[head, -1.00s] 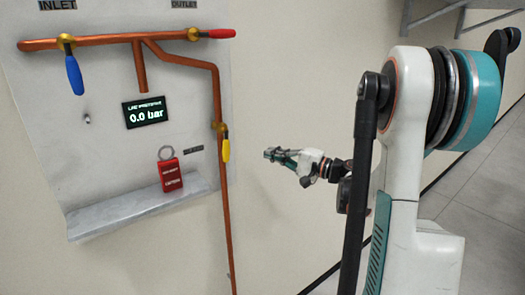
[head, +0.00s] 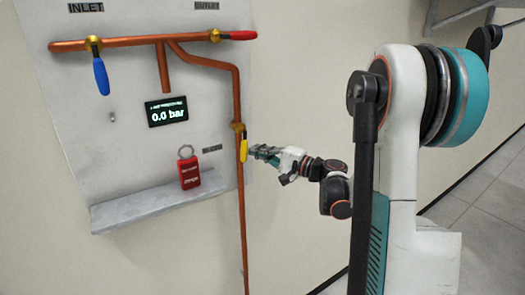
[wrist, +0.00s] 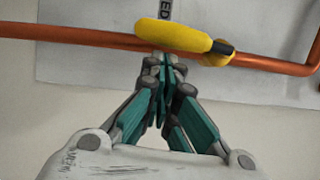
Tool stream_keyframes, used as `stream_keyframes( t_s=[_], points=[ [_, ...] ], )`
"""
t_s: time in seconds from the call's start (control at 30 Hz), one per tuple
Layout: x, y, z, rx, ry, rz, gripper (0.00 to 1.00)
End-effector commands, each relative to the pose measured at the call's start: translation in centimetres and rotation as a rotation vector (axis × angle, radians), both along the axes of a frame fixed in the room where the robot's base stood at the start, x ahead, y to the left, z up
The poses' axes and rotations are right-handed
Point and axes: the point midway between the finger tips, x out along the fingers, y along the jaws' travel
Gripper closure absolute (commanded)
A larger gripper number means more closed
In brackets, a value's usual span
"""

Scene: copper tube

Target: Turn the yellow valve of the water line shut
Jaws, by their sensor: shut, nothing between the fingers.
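The yellow valve handle (head: 243,148) hangs down from its brass body (head: 238,127) on the vertical copper pipe at the right of the wall panel. It lies roughly along the pipe. In the wrist view the yellow handle (wrist: 170,37) lies across the top, just beyond my fingertips, with its dark stem and yellow body to its right. My gripper (head: 256,151) is shut and empty, just right of the handle in the head view. My fingertips (wrist: 162,62) also show in the wrist view, very near the handle; I cannot tell whether they touch it.
A blue lever (head: 101,76) hangs down at the inlet; a red lever (head: 238,35) lies along the top pipe at the outlet. A display (head: 167,111) reads 0.0 bar. A red tagged padlock (head: 189,174) stands on the grey shelf (head: 150,203). Open floor lies right.

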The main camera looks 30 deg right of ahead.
Motion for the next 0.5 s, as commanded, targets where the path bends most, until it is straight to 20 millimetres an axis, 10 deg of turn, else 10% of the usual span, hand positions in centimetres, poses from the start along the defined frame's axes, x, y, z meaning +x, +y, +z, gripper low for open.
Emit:
stream_keyframes(
  t_s=[0.5],
  points=[
    [-0.02,0.42,-0.39,0.052,0.002,0.0,1.0]
  ],
)
